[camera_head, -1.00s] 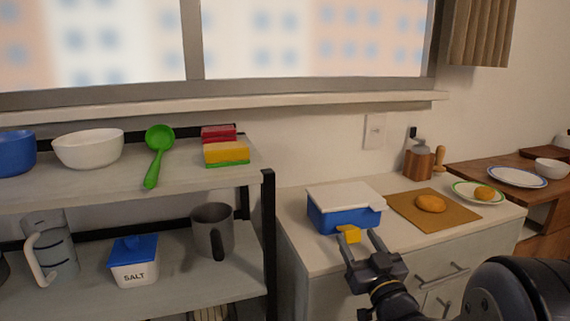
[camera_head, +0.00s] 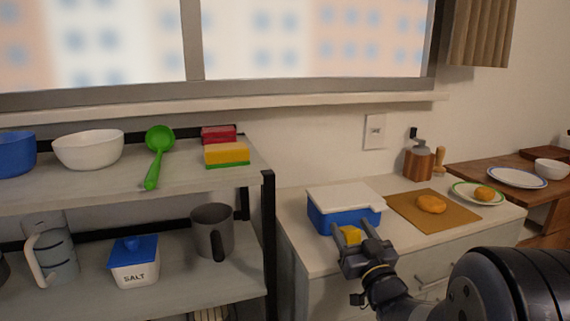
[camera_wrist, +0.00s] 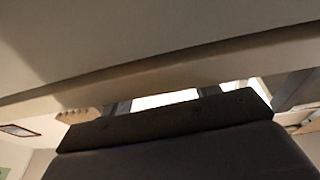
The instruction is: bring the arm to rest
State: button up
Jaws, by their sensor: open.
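My gripper (camera_head: 355,235) is open and empty in the head view. It is in front of the counter's front edge, at the lower right of the middle. Its fingers point up and away, toward a blue box with a white lid (camera_head: 343,195). A small yellow piece (camera_head: 352,236) shows between the fingertips, at the near side of the box; I cannot tell whether they touch it. My arm reaches in from the lower right.
On the counter (camera_head: 300,232) are a brown board (camera_head: 405,205), an orange-brown patty (camera_head: 431,204) and a wooden grinder (camera_head: 418,165). A shelf (camera_head: 225,272) on the left holds a salt box (camera_head: 134,270), a grey mug (camera_head: 212,235) and bowls. A dark shelf post (camera_head: 268,235) stands left of my gripper.

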jog(key=shift+r+g+p, duration=0.3)
jog(key=shift+r+p, duration=0.1)
jog(key=shift+p, duration=1.05)
jog(key=g+p, duration=0.1)
jog(key=p, duration=0.3)
jog(key=g+p, duration=0.1)
jog(key=p, duration=0.2)
jog(key=shift+w+r+h+p, duration=0.15)
jog(key=shift+r+h+p, duration=0.15)
jog(key=shift+r+p, duration=0.1)
